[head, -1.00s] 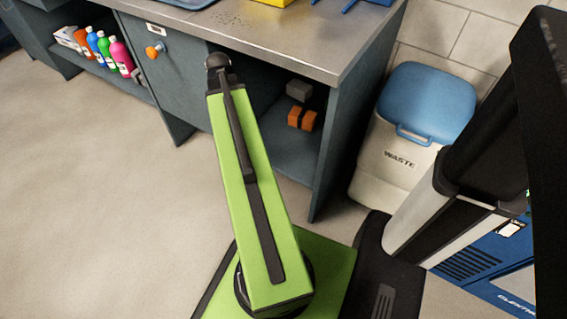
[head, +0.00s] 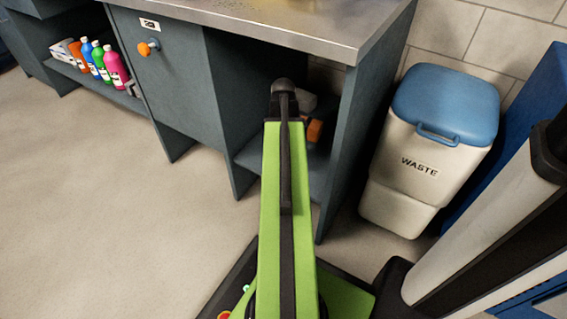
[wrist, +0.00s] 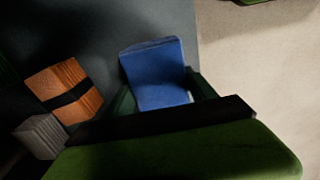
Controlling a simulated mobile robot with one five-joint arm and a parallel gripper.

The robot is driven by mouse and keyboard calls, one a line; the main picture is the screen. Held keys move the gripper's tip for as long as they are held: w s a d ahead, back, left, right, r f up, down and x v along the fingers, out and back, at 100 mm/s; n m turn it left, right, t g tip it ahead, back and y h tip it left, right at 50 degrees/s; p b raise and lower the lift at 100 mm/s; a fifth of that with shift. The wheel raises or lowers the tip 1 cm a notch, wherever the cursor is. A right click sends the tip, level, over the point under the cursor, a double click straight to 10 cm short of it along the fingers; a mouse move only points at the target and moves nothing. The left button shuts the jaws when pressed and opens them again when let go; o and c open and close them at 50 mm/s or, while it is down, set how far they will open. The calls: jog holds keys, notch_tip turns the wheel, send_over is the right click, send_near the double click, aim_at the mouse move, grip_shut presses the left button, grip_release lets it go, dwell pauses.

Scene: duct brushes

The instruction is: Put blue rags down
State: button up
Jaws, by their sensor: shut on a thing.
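In the wrist view, my gripper (wrist: 160,90) is shut on the blue rags (wrist: 156,68), a folded blue block between its two dark green fingers. The rags are over or near the dark grey shelf surface (wrist: 95,30), close to its edge with the pale floor. I cannot tell whether they touch the shelf. In the head view, my green arm reaches toward the open bay under the counter, and the gripper and rags are hidden behind it.
An orange block with a black band (wrist: 65,90) and a grey block (wrist: 40,136) lie left of the rags in the wrist view. The bay has upright side panels (head: 352,150). A waste bin (head: 430,150) stands right; bottles (head: 100,62) sit on a far-left shelf.

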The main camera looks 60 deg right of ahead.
jog(key=shift+f, duration=0.25)
notch_tip(320, 180, down, 4)
jog(key=b, duration=0.3)
jog(key=shift+b, duration=0.4)
jog(key=shift+r, duration=0.25)
jog(key=shift+f, duration=0.25)
jog(key=o, duration=1.8)
jog(key=shift+r, duration=0.1)
notch_tip(320, 180, up, 12)
jog(key=p, duration=1.2)
jog(key=shift+r+p, duration=0.25)
jog(key=shift+p, duration=0.15)
jog(key=shift+f, duration=0.1)
